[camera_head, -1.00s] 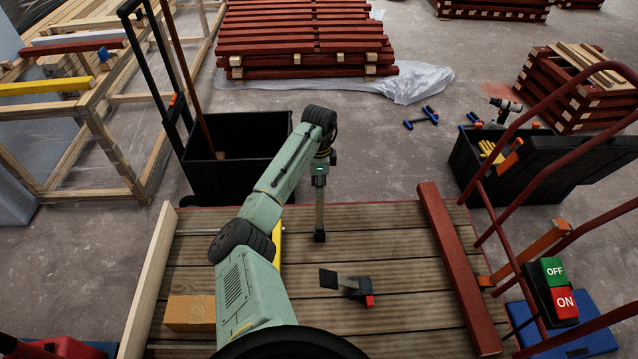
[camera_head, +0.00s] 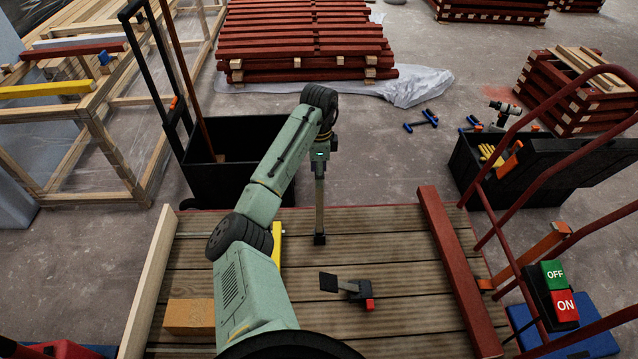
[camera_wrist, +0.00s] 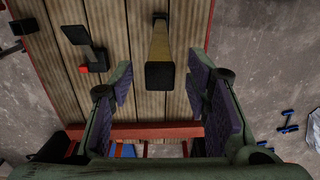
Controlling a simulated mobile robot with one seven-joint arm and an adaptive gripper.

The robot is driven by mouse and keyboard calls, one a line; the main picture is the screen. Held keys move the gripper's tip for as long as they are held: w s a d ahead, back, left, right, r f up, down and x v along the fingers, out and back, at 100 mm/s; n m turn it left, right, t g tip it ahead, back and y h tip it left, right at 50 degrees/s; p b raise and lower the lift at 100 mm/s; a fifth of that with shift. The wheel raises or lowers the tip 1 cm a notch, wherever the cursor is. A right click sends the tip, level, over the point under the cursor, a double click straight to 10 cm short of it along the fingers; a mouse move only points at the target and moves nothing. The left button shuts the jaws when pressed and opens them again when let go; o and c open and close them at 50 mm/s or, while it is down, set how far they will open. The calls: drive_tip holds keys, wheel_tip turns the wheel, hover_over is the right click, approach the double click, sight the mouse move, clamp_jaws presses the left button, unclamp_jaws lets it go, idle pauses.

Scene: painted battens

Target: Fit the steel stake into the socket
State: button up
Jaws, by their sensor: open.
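The steel stake (camera_head: 319,203) stands upright on the deck under my gripper (camera_head: 319,168). In the wrist view the stake (camera_wrist: 160,48) looks tan, with a dark square top end. A small black foot (camera_head: 319,240), which looks like the socket, is at its base; it also shows in the wrist view (camera_wrist: 160,17). I cannot tell how deep the stake sits in it. In the wrist view my gripper (camera_wrist: 160,92) is open, its purple-padded fingers spread to the left and right of the stake's top, and no pad visibly touches it.
A black tool with a red part (camera_head: 350,288) lies on the wooden deck (camera_head: 400,245). A red batten (camera_head: 455,265) lies along the deck's right side, a tan block (camera_head: 190,315) at left. A black bin (camera_head: 235,145) stands beyond.

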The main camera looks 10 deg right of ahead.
wheel_tip(320, 180, up, 6)
drive_tip(key=shift+f, duration=0.25)
idle(0.4)
